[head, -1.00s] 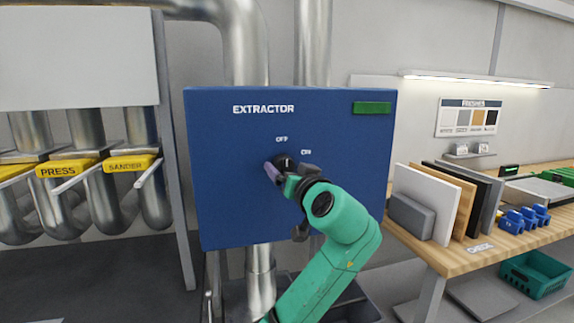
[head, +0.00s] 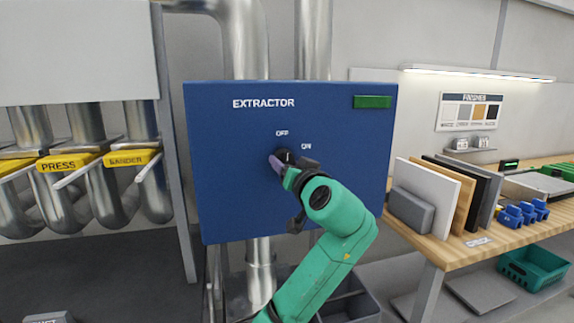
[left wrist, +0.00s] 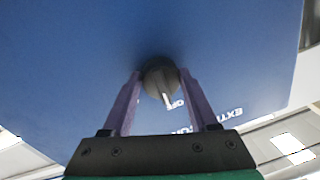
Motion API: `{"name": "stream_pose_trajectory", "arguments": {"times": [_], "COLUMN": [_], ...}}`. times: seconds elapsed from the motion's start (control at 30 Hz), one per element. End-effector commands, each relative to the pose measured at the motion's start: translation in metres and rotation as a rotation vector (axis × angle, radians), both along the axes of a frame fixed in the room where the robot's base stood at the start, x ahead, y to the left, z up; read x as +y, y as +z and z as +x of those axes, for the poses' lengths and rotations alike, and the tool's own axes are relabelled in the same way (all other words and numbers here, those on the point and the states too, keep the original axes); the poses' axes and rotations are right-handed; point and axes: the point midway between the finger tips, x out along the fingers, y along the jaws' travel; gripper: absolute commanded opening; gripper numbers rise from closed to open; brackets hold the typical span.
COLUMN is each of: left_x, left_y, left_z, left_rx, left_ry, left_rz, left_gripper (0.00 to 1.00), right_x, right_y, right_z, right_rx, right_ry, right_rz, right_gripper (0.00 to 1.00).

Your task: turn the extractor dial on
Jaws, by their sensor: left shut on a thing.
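The blue extractor box (head: 225,190) fills the middle of the head view, with "OFF" above its dial and "ON" to the upper right. The black dial (left wrist: 160,76) sits between the two purple fingers of my left gripper (left wrist: 160,88), which is shut on it. In the left wrist view, the dial's white pointer points close to the "OFF" label; "ON" is not visible there. In the head view the dial (head: 284,155) is partly hidden by the gripper. My right gripper is not in view.
A dark green indicator (head: 372,102) is at the box's upper right. Yellow-tagged pipe gates (head: 70,163) stand at left. At right, a wooden bench (head: 447,253) holds upright panels and blue items. Room in front of the box is clear except for my arm.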

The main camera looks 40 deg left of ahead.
Motion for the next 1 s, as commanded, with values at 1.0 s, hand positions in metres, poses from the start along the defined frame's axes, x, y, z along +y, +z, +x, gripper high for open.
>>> {"name": "stream_pose_trajectory", "arguments": {"times": [1.0], "left_x": [0.002], "left_y": [0.005], "left_z": [-0.003], "left_rx": [0.745], "left_ry": [0.0], "left_rz": [0.517], "left_gripper": [0.04], "right_x": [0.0], "right_y": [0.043], "right_z": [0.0], "right_rx": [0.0], "right_ry": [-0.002], "right_rz": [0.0], "right_gripper": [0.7]}}
